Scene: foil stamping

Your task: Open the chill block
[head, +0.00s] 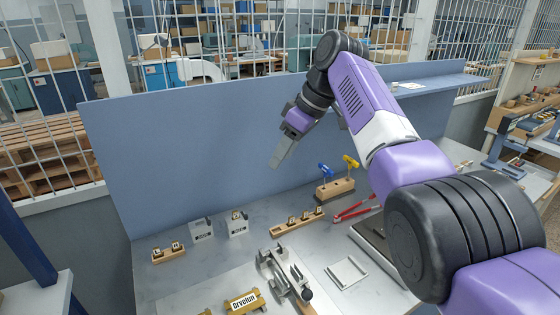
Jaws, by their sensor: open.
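My gripper (281,152) hangs above the table in front of the blue back panel, pointing down and left. It is open and its jaws show nothing between them. I cannot tell for sure which thing is the chill block. Two small grey blocks with dark labels, a left one (202,229) and a right one (238,223), stand at the back of the table, below and left of my gripper. Their labels are too small to read. A grey metal fixture (272,262) with a dark-knobbed lever stands at the front middle.
A wooden holder (335,190) carries blue- and yellow-handled tools. Red-handled pliers (357,210) lie beside it. Wooden type racks stand at left (168,254) and middle (298,221). A brass-coloured holder marked "Orvelun" (245,301) is at the front. A pale pad (346,273) lies right of the fixture.

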